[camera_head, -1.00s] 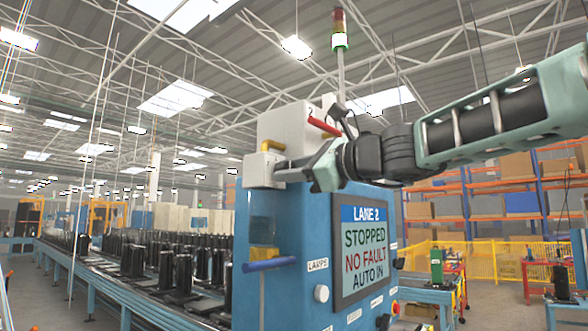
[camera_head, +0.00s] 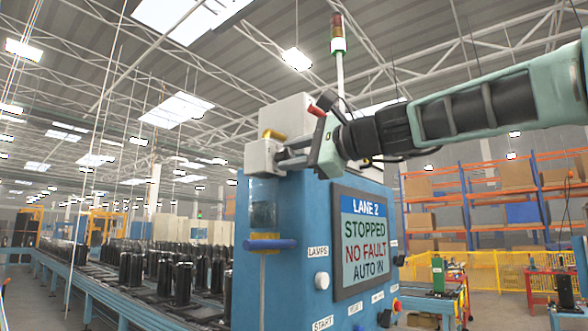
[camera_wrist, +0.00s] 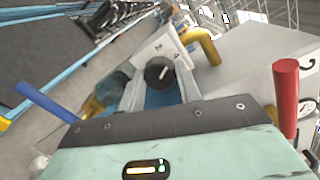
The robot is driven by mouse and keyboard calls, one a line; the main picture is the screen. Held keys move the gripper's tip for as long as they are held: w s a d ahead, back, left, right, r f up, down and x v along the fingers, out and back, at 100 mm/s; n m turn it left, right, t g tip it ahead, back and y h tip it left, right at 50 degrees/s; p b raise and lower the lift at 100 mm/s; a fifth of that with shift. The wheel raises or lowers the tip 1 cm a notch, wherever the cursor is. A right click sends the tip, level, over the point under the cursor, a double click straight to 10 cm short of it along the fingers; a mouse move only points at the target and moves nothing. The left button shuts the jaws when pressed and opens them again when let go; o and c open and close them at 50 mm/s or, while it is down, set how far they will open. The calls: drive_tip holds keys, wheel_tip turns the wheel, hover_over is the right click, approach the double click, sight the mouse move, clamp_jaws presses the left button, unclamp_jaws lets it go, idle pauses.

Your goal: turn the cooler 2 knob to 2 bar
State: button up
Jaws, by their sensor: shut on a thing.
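The knob (camera_wrist: 158,72) is black with a white pointer mark, on a pale dial plate (camera_wrist: 168,45) printed with a 2 and a 4. The mark lies toward the numbered side; its exact reading is too small to tell. My gripper (camera_wrist: 160,82) is shut on the knob, one grey finger on each side. A large 2 (camera_wrist: 307,64) marks the pale housing in the wrist view.
A red handle (camera_wrist: 286,102) stands close to my gripper's right, a blue handle (camera_wrist: 46,103) to its left. A yellow pipe (camera_wrist: 203,44) bends just beyond the dial. The cabinet screen (camera_head: 362,243) reads STOPPED, NO FAULT. A conveyor (camera_head: 100,285) with black units runs left.

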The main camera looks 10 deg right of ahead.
drive_tip(key=n+b, duration=0.4)
drive_tip(key=n, duration=0.1)
drive_tip(key=shift+f+n, duration=0.15)
drive_tip(key=shift+n, duration=0.25)
idle(0.4)
drive_tip(key=o, duration=1)
drive_tip(key=b+v, duration=0.7)
drive_tip(key=v, duration=1)
drive_tip(key=shift+s+r, duration=0.25)
drive_tip(key=shift+r, duration=0.05)
